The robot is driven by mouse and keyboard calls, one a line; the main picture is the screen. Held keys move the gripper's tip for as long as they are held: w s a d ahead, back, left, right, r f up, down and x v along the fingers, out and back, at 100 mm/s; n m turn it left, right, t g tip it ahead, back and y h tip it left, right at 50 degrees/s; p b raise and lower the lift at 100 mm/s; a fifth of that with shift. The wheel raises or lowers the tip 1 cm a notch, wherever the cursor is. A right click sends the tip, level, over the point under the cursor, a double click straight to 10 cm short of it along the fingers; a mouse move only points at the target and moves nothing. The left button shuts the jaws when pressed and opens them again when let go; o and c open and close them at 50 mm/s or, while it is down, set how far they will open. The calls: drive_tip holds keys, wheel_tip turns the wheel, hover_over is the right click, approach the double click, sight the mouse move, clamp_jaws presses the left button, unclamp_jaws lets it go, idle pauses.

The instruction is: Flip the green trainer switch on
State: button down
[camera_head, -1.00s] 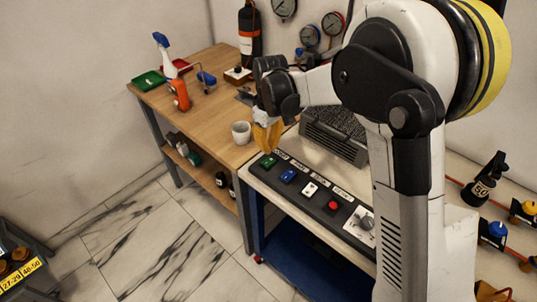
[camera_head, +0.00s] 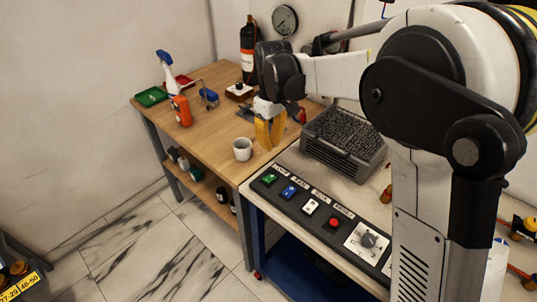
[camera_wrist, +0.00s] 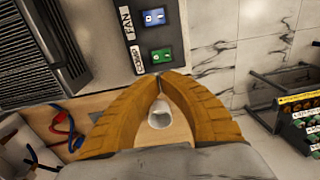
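The green trainer switch (camera_head: 269,179) is at the left end of the dark switch panel, beside the blue switch (camera_head: 288,191). In the wrist view the green switch (camera_wrist: 161,56) lies just beyond my fingertips, with a small gap in the picture. Its rocker position is too small to tell. My gripper (camera_head: 268,147) points down over the wooden bench, behind and above the panel's left end. Its yellow fingers (camera_wrist: 160,75) meet at the tips, with nothing seen between the tips. They appear apart from the switch.
A white mug (camera_head: 242,149) stands on the wooden bench (camera_head: 205,138) near my gripper. A ribbed grey box (camera_head: 343,140) stands behind the panel. The panel also carries a white switch (camera_head: 310,206), a red button (camera_head: 333,222) and a dial (camera_head: 369,240).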

sight(266, 178)
drive_tip(key=shift+g+y, duration=0.4)
drive_tip(key=f, duration=0.4)
drive_tip(key=f+b, duration=0.1)
drive_tip(key=f, duration=0.2)
drive_tip(key=s+a+f, duration=0.1)
drive_tip(key=f, duration=0.3)
drive_tip(key=shift+a+f+b, duration=0.1)
drive_tip(key=shift+f+b, duration=0.2)
drive_tip(key=shift+f, duration=0.05)
drive_tip(key=shift+s+a+f+t+h, duration=0.15)
drive_tip(key=shift+s+f+t+h, duration=0.05)
drive_tip(key=shift+f+t+h, duration=0.25)
drive_tip(key=shift+w, duration=0.1)
drive_tip(key=shift+w+d+r, duration=0.15)
drive_tip(key=shift+w+d, duration=0.4)
drive_tip(key=shift+d, duration=0.05)
drive_tip(key=shift+r, duration=0.15)
